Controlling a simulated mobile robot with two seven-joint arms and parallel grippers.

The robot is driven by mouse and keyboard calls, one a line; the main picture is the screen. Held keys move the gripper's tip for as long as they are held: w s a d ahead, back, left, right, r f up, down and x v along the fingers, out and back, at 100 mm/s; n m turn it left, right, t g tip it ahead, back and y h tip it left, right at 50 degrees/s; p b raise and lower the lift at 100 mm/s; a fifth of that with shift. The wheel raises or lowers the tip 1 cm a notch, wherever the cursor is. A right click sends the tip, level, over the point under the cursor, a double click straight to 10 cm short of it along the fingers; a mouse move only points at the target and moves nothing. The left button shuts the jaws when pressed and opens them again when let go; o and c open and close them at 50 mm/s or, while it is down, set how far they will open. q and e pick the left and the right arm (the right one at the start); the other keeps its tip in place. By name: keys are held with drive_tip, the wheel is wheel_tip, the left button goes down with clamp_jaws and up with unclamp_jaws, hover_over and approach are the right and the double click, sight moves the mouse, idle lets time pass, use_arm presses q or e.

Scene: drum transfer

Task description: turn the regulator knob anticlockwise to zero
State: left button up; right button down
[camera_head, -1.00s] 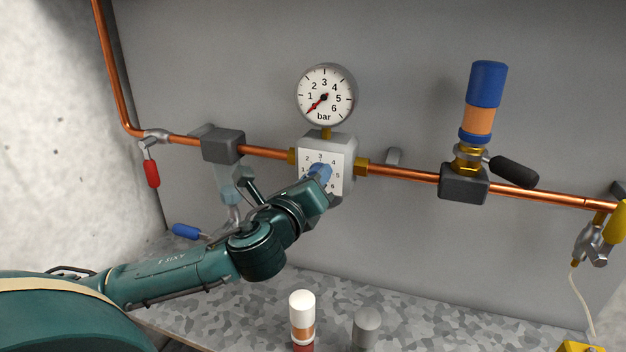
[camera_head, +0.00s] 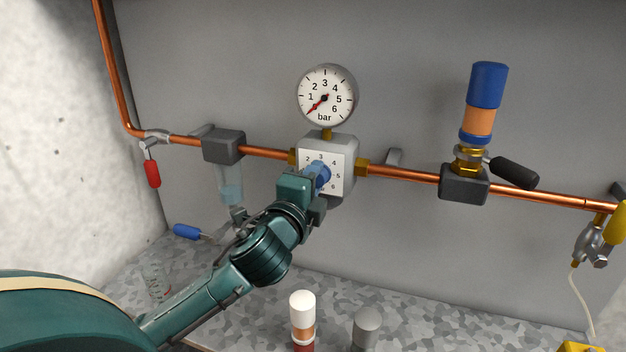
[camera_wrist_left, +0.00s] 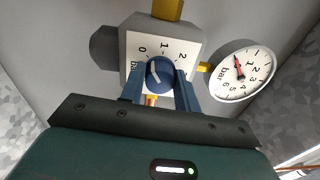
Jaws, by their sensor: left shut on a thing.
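The blue regulator knob (camera_head: 323,173) sits on the white dial plate (camera_head: 338,181) of the grey regulator block (camera_head: 341,147). My left gripper (camera_head: 318,179) reaches it from the lower left and is shut on it, hiding part of the dial. In the left wrist view, its blue fingers stand on both sides of the knob (camera_wrist_left: 160,71). A pale mark shows on the knob; its exact reading is hard to tell. The pressure gauge (camera_head: 326,95) above has its red needle pointing lower left, below the 1. My right gripper is not in view.
Copper pipe (camera_head: 405,173) runs both ways from the regulator. A red-handled valve (camera_head: 152,172) and a blue handle (camera_head: 187,231) are left; a blue-topped fitting (camera_head: 486,90) with a black handle is right. A white-capped cylinder (camera_head: 302,306) stands on the speckled bench (camera_head: 430,330).

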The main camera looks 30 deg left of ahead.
use_arm(q)
drive_tip(key=shift+n, duration=0.9)
drive_tip(key=o, duration=1)
drive_tip(key=shift+c, duration=0.2)
